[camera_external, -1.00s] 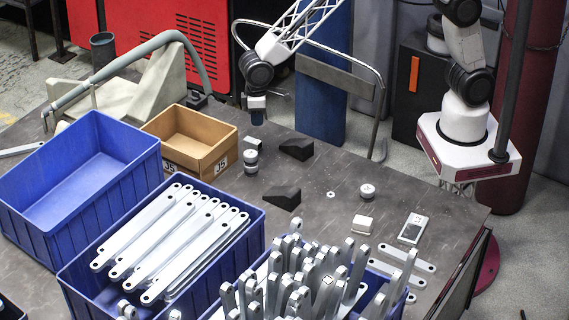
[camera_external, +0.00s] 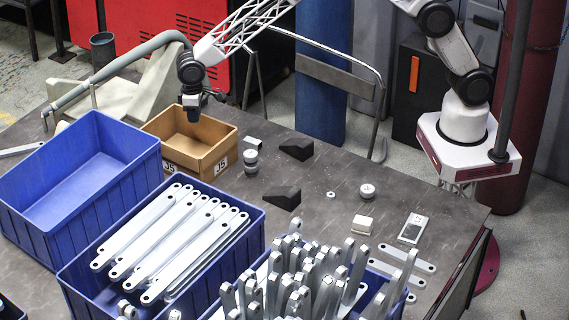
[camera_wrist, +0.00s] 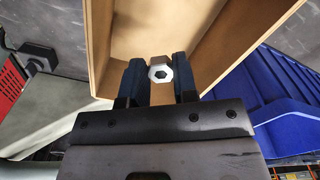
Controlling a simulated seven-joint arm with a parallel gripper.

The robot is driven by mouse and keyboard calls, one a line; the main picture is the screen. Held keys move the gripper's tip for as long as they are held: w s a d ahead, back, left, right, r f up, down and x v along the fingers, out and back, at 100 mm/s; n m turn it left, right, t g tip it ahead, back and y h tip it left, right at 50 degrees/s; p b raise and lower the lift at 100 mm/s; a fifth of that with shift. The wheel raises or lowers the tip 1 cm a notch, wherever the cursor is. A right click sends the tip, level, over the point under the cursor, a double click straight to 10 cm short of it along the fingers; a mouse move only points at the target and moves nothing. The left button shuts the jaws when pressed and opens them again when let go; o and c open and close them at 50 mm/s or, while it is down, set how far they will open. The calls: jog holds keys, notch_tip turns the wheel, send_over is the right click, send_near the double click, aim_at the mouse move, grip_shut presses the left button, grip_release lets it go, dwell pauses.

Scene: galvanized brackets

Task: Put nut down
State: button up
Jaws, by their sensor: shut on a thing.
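The nut (camera_wrist: 160,72) is a small silvery piece with a dark hexagonal hole, seen in the wrist view between my two dark fingertips. My gripper (camera_wrist: 160,78) is shut on it. In the external view my gripper (camera_external: 192,115) hangs over the tan open box (camera_external: 222,160), near its back rim. The box's inner wall and floor (camera_wrist: 215,30) fill the upper middle of the wrist view. The nut is too small to make out in the external view. I cannot tell exactly how high it is above the box floor.
An empty blue bin (camera_external: 130,185) stands left of the box. Another blue bin (camera_external: 255,245) holds several long galvanized brackets. Two black wedges (camera_external: 297,149) and a stack of round pieces (camera_external: 251,162) lie right of the box. A curved grey tube (camera_external: 115,68) rises behind.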

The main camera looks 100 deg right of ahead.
jog(key=w+d+f, duration=0.2)
jog(key=w+f, duration=0.1)
jog(key=f, duration=0.2)
jog(key=shift+w+d+f, duration=0.3)
jog(key=shift+f, duration=0.1)
jog(key=shift+f, duration=0.15)
send_near(190, 150)
jog(key=shift+a+f, duration=1.65)
jog(key=shift+a, duration=0.1)
jog(key=shift+f, duration=1.9)
jog(key=shift+f, duration=0.2)
